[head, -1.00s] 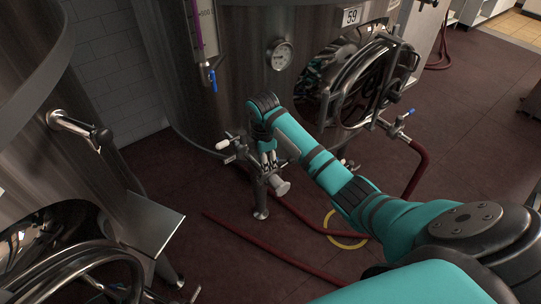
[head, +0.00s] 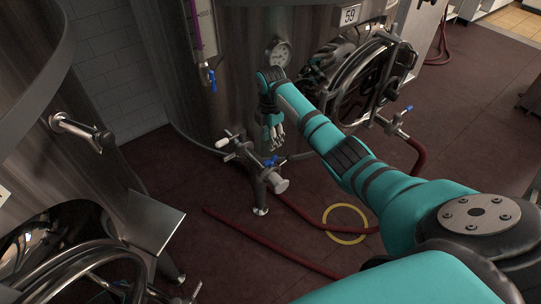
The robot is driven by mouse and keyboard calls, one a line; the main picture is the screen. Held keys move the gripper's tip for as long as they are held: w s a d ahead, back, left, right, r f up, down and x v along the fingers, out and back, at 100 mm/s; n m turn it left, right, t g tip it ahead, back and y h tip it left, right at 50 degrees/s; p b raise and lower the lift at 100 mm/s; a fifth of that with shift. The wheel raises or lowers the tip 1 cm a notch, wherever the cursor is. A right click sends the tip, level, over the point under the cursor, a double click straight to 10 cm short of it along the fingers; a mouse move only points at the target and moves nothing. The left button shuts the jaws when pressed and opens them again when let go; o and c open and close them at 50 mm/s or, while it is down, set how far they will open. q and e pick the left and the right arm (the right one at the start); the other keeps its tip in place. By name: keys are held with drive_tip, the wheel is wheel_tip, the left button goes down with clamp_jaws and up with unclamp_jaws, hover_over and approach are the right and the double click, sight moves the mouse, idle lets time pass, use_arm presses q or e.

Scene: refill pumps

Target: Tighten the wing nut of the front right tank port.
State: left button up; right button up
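The tank numbered 59 (head: 232,100) has a steel port low on its front, with a valve (head: 250,158). This valve has a white-ended handle at left, a small blue handle and a round end at right. A second port valve (head: 392,123) with a blue handle sits farther right, joined to a red hose. I cannot make out a wing nut clearly on either. My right gripper (head: 276,143) points down just above the left valve and appears apart from it. Its fingers are too small to judge their opening, and nothing shows held. My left gripper is out of view.
A red hose (head: 265,240) lies on the dark red floor, with a yellow ring (head: 345,224) beside my arm. A round manway door (head: 358,80) stands out from the tank. Another tank (head: 40,120) with a steel pipe (head: 80,130) fills the left side.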

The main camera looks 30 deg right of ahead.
sight(271, 159)
wheel_tip(271, 159, down, 9)
drive_tip(key=shift+f, duration=0.15)
drive_tip(key=shift+c, duration=0.4)
clamp_jaws()
